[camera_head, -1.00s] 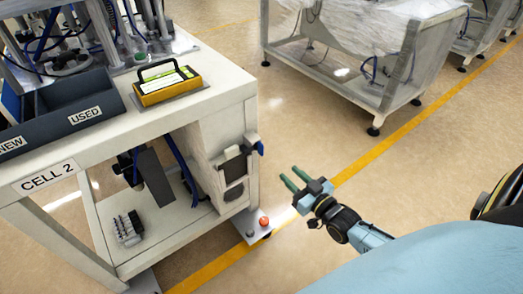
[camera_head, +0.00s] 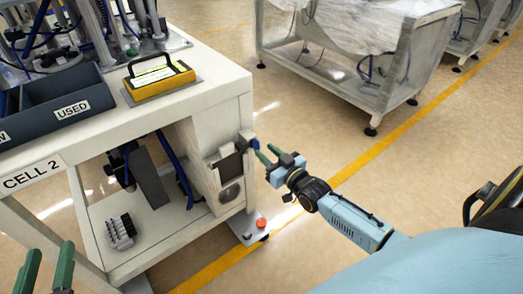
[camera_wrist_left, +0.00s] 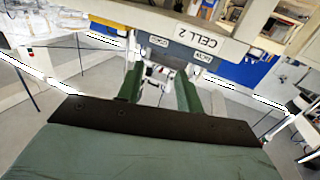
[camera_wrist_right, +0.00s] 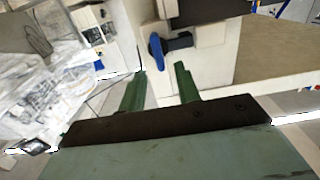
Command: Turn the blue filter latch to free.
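The blue latch (camera_head: 256,144) sits on the right side of the grey filter housing (camera_head: 230,162), on the end post of the CELL 2 bench. In the right wrist view the blue latch (camera_wrist_right: 156,46) stands roughly upright beside a dark stub, ahead of the fingers. My right gripper (camera_head: 267,154) is open, with its green fingertips close to the latch; in the right wrist view (camera_wrist_right: 158,84) nothing is between them. Whether a fingertip touches the latch cannot be told. My left gripper (camera_head: 46,262) is open and empty at the lower left, facing the bench in the left wrist view (camera_wrist_left: 160,80).
The bench top carries a yellow-and-black device (camera_head: 159,82) and a dark bin (camera_head: 60,112) marked USED. A red button (camera_head: 261,223) is on the bench foot. Open floor lies right of the bench; a wrapped machine frame (camera_head: 350,60) stands behind.

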